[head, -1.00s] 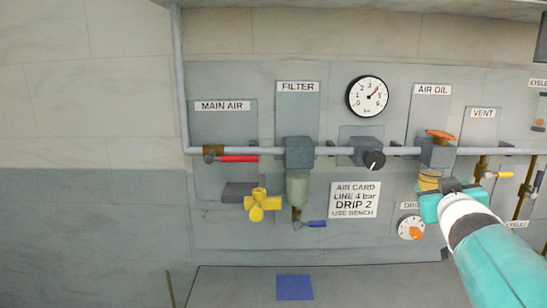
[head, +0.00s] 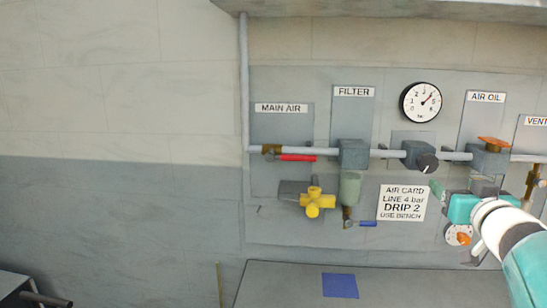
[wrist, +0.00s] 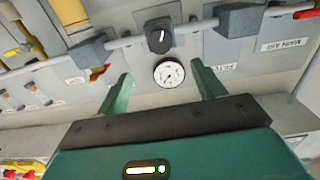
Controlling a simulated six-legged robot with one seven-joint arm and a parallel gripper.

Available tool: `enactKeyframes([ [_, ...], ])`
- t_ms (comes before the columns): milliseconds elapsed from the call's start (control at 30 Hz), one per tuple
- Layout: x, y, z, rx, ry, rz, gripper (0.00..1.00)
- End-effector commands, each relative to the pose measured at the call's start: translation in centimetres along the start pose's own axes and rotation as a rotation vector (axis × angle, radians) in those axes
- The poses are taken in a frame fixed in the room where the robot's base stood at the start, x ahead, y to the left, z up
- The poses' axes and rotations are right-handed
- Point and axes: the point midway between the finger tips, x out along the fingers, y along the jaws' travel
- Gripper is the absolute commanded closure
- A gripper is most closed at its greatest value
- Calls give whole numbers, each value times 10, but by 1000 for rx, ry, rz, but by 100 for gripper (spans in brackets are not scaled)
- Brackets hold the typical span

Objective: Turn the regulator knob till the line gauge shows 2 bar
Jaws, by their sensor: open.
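The regulator is a grey block on the pipe with a black knob (head: 427,163) bearing a white mark. The round white line gauge (head: 421,102) is above it, its needle pointing up and right, near 4. My gripper (head: 452,192) is below and right of the knob in the head view, apart from it. In the wrist view, which is turned over, my gripper (wrist: 162,69) is open and empty. The gauge (wrist: 168,73) shows between its fingers, and the knob (wrist: 159,36) lies beyond the fingertips.
The red main air lever (head: 297,158), yellow valve (head: 317,202), filter (head: 353,155) and blue lever (head: 368,224) are left of the regulator. The orange-topped oiler (head: 490,158) is right, and a drip dial (head: 458,235) is beside my gripper.

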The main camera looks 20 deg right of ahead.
Motion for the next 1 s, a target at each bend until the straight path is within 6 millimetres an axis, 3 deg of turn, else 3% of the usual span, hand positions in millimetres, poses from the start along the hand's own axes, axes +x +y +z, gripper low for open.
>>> enactKeyframes([
  [267,16,12,3,14,-8,2,32],
  [800,114,13,4,14,-7,4,32],
  [1000,134,11,3,14,-5,2,32],
])
